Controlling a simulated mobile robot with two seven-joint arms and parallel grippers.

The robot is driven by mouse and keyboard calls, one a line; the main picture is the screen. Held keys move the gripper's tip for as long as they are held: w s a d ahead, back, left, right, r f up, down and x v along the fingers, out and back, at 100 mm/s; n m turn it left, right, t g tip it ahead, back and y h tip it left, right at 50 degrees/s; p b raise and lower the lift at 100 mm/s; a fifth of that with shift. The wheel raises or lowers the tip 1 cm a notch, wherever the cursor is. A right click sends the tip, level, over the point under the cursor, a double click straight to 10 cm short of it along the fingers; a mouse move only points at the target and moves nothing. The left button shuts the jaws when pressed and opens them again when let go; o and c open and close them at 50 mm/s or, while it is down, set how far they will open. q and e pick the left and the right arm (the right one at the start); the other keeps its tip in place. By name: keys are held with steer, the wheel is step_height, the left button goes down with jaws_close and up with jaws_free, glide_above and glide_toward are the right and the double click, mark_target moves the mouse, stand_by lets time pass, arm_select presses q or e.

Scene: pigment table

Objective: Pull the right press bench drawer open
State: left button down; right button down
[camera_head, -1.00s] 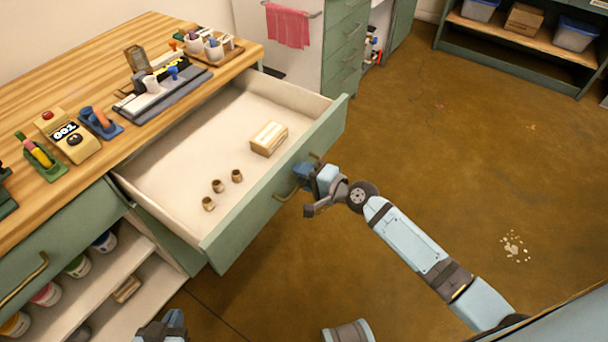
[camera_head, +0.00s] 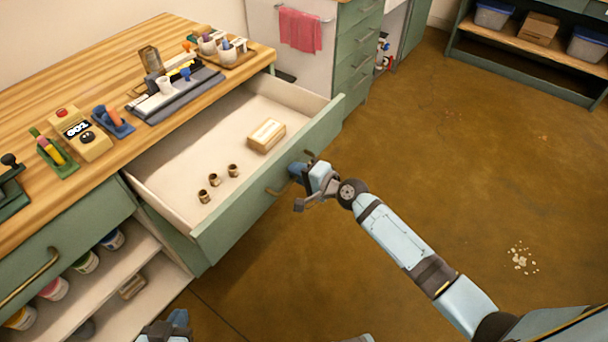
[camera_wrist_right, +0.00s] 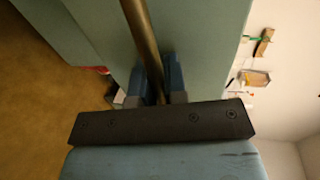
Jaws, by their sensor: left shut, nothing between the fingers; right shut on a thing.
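The right press bench drawer (camera_head: 320,130) stands open, its green front pulled out from the wooden bench top (camera_head: 60,105). Inside are a small box (camera_head: 266,135) and three small brass-coloured cups (camera_head: 215,180). My right gripper (camera_head: 298,170) is at the drawer's front, shut on its brass bar handle (camera_head: 277,191). In the right wrist view the handle (camera_wrist_right: 140,30) runs between the two blue fingers (camera_wrist_right: 158,82). My left gripper (camera_head: 176,320) is shut and empty at the bottom edge, partly cut off, apart from the drawer.
A closed left drawer (camera_head: 60,245) with its own handle sits above open shelves holding paint jars (camera_head: 85,262). Tools and holders stand on the bench top. A green cabinet with a pink towel (camera_head: 300,30) is behind.

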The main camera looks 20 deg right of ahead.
steer(key=shift+r, duration=0.1)
steer(key=c, duration=1.2)
jaws_free()
steer(key=v, duration=1.4)
